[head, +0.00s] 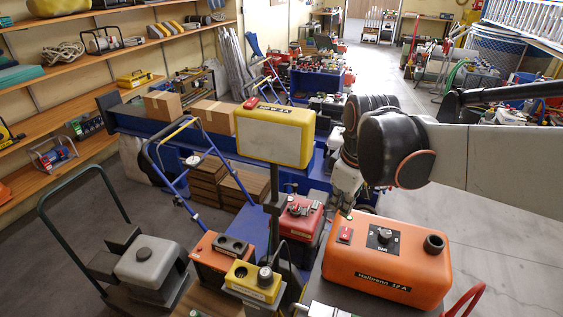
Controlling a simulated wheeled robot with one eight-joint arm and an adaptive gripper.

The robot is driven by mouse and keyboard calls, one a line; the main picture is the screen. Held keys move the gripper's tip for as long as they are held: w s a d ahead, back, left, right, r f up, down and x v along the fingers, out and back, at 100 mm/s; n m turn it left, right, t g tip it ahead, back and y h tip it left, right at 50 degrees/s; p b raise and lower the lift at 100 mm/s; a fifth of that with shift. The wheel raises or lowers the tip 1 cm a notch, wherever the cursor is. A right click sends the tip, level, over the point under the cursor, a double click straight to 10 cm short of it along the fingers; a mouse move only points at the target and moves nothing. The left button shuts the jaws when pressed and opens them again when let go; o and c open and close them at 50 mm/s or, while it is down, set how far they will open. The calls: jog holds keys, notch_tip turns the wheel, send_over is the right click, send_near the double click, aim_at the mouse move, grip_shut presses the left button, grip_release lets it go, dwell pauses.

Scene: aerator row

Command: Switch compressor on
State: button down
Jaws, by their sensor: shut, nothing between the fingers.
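An orange box-shaped machine (388,265) stands at the front right. I cannot tell the position of the red switch. My gripper (346,212) points down just above and behind the red switch, its fingers shut and empty. Whether it touches the machine is unclear.
A red machine (300,218), an orange box (221,257) and a yellow box (252,281) stand close on the left. A yellow panel (275,134) rises on a post behind. A grey machine (147,262) sits on a trolley. Clear floor (490,240) lies to the right.

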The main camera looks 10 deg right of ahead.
aim_at(340, 235)
jog(key=shift+w+d+r+n+g+p, duration=0.25)
jog(key=shift+w+d+n+g+p, duration=0.35)
jog(key=shift+w+d+n+p, duration=0.4)
jog(key=shift+w+d+r+n+g+p, duration=0.2)
jog(key=shift+w+d+n+g+p, duration=0.4)
jog(key=shift+w+d+n+p, duration=0.35)
jog(key=shift+a+f, duration=0.1)
jog(key=shift+a, duration=0.1)
notch_tip(340, 235, down, 14)
jog(key=b, duration=0.3)
jog(key=shift+r, duration=0.25)
jog(key=shift+f, duration=0.2)
jog(key=shift+s+f+b, duration=0.1)
jog(key=shift+f+b, duration=0.2)
jog(key=shift+b, duration=0.15)
jog(key=shift+w+d+r, duration=0.25)
jog(key=shift+w+d, duration=0.15)
jog(key=shift+w, duration=0.3)
